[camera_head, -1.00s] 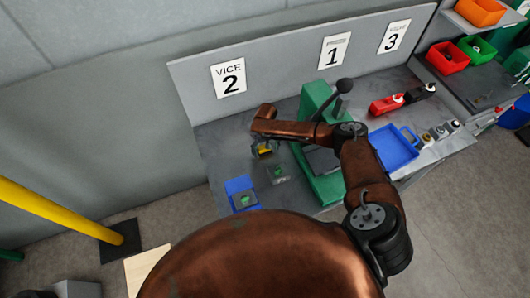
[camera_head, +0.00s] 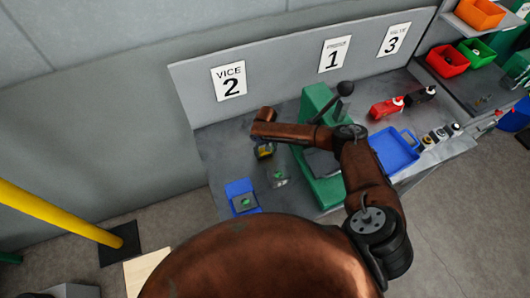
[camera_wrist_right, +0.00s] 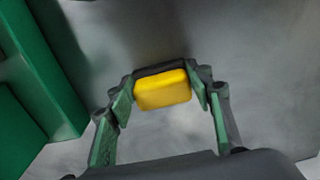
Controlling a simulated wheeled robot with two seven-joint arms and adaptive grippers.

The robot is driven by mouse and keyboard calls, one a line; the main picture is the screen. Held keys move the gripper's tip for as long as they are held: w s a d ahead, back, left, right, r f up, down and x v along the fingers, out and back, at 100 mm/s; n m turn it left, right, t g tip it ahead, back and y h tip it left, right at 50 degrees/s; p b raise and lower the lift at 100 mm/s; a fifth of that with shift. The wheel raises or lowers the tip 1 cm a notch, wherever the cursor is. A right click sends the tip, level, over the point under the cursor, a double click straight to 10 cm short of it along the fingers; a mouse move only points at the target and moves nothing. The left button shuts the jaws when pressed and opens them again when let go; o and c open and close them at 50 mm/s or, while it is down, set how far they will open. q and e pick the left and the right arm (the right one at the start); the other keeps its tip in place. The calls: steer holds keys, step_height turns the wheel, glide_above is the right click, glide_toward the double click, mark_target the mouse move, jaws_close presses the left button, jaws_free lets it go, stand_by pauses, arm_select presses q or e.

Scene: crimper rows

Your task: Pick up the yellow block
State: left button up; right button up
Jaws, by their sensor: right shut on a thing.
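The yellow block (camera_wrist_right: 162,91) sits between the two green-padded fingers of my right gripper (camera_wrist_right: 164,88) in the right wrist view. The fingers are shut on its sides. In the head view the block is a small yellow spot (camera_head: 265,152) at the right gripper (camera_head: 264,147), which hangs below my brown wrist over the grey bench, left of the green press. I cannot tell from these views how far the block is above the bench. My left gripper is not in view.
The green press (camera_head: 315,105) with a black-knobbed lever stands close right of the gripper. A blue fixture (camera_head: 233,189) and a small grey-and-green item (camera_head: 279,179) are in front. A blue tray (camera_head: 412,158) and a red tool (camera_head: 384,107) lie further right. The bench's back left is bare.

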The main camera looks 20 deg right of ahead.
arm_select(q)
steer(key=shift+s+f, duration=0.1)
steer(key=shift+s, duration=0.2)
arm_select(e)
steer(key=shift+s+f, duration=0.1)
steer(key=shift+s, duration=0.05)
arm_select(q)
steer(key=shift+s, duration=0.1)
